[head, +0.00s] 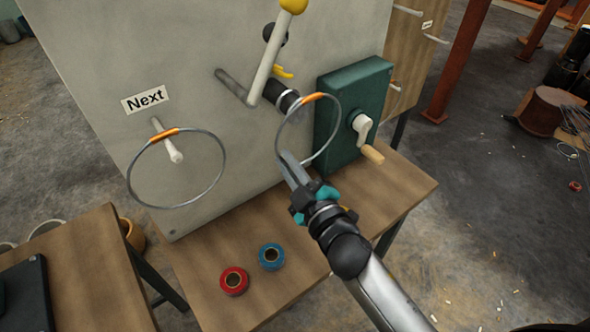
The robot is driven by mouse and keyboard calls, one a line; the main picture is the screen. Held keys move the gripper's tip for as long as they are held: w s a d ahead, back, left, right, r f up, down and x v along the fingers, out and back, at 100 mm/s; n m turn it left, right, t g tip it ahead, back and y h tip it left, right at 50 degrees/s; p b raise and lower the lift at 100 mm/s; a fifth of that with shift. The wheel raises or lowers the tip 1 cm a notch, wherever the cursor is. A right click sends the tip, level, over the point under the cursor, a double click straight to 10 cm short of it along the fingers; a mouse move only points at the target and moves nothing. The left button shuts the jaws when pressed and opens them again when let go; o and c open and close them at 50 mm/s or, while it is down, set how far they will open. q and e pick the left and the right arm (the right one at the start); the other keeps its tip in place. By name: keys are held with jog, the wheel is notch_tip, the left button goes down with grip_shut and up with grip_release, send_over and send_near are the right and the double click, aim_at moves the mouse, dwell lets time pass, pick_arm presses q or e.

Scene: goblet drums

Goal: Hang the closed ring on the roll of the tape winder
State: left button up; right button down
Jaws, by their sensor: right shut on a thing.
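My right gripper (290,160) is shut on the lower left of a thin grey ring (338,131) with an orange band at its top. The ring is held up in front of the grey panel, overlapping the left edge of a teal box (352,88) with a crank. A dark roll (278,93) with a pale collar sticks out from the panel beside the box. The ring's orange band is close to the roll's front end; I cannot tell whether the ring is around it or in front of it. My left gripper is not in view.
A pale lever (270,60) with a yellow knob rises above the roll. Red tape (233,281) and blue tape (271,257) lie on the wooden table (300,287).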

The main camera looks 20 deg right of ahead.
jog(key=w, duration=0.1)
jog(key=w+a+f+b, duration=0.1)
jog(key=w, duration=0.2)
jog(key=shift+w+a+f+b, duration=0.15)
jog(key=shift+w+a+b, duration=0.2)
jog(key=shift+b, duration=0.05)
dwell(0.6)
jog(key=c, duration=0.9)
grip_release()
jog(key=s+d, duration=0.3)
jog(key=s, duration=1.2)
jog(key=shift+b, duration=0.4)
